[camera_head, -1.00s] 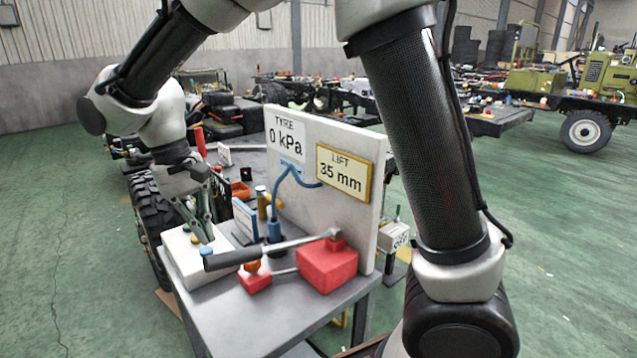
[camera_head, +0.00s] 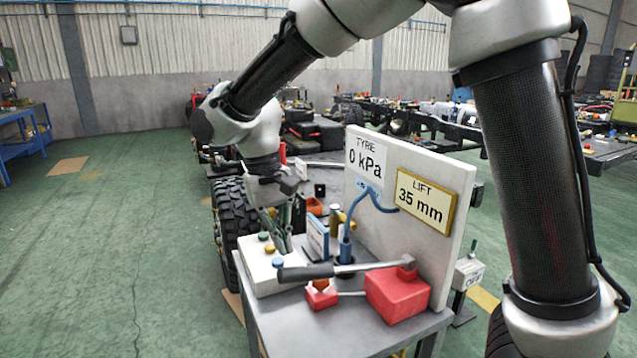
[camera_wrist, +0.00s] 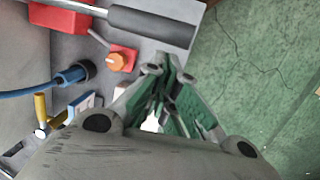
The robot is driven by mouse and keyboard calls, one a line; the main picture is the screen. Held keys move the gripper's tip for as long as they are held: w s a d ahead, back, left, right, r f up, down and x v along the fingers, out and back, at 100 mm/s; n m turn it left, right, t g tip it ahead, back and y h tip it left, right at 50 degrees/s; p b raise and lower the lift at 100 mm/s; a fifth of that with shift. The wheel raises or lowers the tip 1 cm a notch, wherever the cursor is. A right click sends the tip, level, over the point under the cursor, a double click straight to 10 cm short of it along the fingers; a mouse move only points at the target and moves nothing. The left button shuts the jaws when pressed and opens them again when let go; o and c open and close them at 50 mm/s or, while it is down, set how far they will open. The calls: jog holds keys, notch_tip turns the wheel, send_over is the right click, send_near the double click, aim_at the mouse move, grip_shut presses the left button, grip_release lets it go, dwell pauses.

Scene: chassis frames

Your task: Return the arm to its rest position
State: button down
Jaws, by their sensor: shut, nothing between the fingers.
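My gripper (camera_head: 286,247) hangs from my bent arm, fingers pointing down, over the far right part of a white box (camera_head: 262,284) with coloured buttons. Its fingers are together with nothing between them. In the wrist view, my gripper (camera_wrist: 164,82) shows green-lined fingers close together; the box is mostly hidden behind them. I cannot tell whether the fingertips touch the box.
A grey bench (camera_head: 345,335) carries a red block (camera_head: 398,294) with a long dark-gripped lever (camera_head: 306,272). An upright panel (camera_head: 440,250) reads 0 kPa and 35 mm. A blue hose (camera_head: 376,198) and tyre (camera_head: 238,212) are close. Green floor (camera_head: 110,250) is clear at left.

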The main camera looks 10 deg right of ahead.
jog(key=s+d+r+m+t+y, duration=0.1)
jog(key=d+r, duration=0.3)
jog(key=d, duration=0.7)
jog(key=s+d+r+m+t+y, duration=0.15)
jog(key=d+r, duration=0.35)
jog(key=d, duration=0.6)
jog(key=s+d+t, duration=0.3)
jog(key=s+d, duration=0.8)
jog(key=d, duration=0.1)
jog(key=shift+s+f+h, duration=0.25)
jog(key=shift+s+h, duration=0.05)
jog(key=shift+h, duration=0.05)
